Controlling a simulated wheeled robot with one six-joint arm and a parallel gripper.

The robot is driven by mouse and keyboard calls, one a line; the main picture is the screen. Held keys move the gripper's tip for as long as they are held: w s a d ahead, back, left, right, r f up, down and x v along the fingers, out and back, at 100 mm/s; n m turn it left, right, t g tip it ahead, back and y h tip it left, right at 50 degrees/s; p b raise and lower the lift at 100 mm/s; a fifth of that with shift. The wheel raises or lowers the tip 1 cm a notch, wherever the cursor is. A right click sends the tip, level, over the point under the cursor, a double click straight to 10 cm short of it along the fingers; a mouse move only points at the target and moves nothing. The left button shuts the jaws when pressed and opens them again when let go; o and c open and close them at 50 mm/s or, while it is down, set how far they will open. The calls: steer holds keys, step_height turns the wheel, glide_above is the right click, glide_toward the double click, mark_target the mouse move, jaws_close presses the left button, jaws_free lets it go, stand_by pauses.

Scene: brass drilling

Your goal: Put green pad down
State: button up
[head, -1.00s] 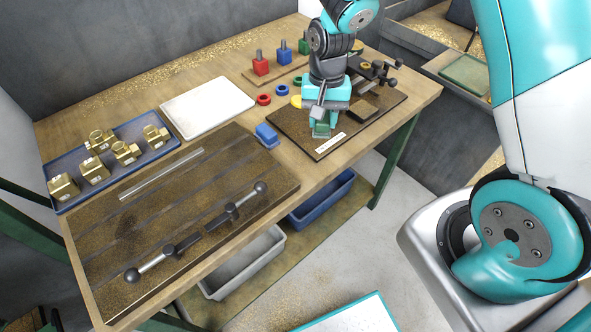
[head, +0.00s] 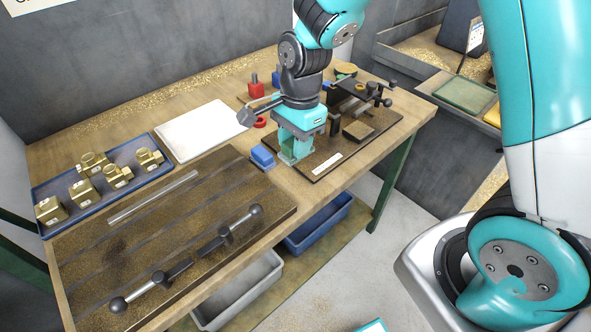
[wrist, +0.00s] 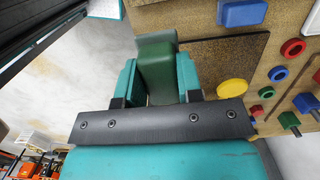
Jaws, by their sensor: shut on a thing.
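My gripper (head: 294,152) is shut on the green pad, a small green block with a paler grey-green part. The pad shows clearly between the two teal fingers in the wrist view (wrist: 157,72). In the head view the fingers mostly hide it. The gripper points down at the left front corner of the brown board (head: 307,173), just right of the blue pad (head: 262,157). The blue pad also shows in the wrist view (wrist: 242,13). I cannot tell whether the green pad touches a surface.
A clamp fixture (head: 360,93) stands at the back of the brown board. A white panel (head: 205,130), a blue tray with several brass parts (head: 45,230) and a large slotted plate (head: 150,235) lie to the left. A yellow disc (wrist: 232,88) is near the gripper.

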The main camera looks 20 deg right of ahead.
step_height(320, 180, down, 9)
steer(key=shift+r+p, duration=0.15)
steer(key=shift+p, duration=0.15)
steer(key=shift+f+b, duration=0.4)
steer(key=shift+f, duration=0.2)
steer(key=o, duration=0.9)
steer(key=shift+r, duration=0.1)
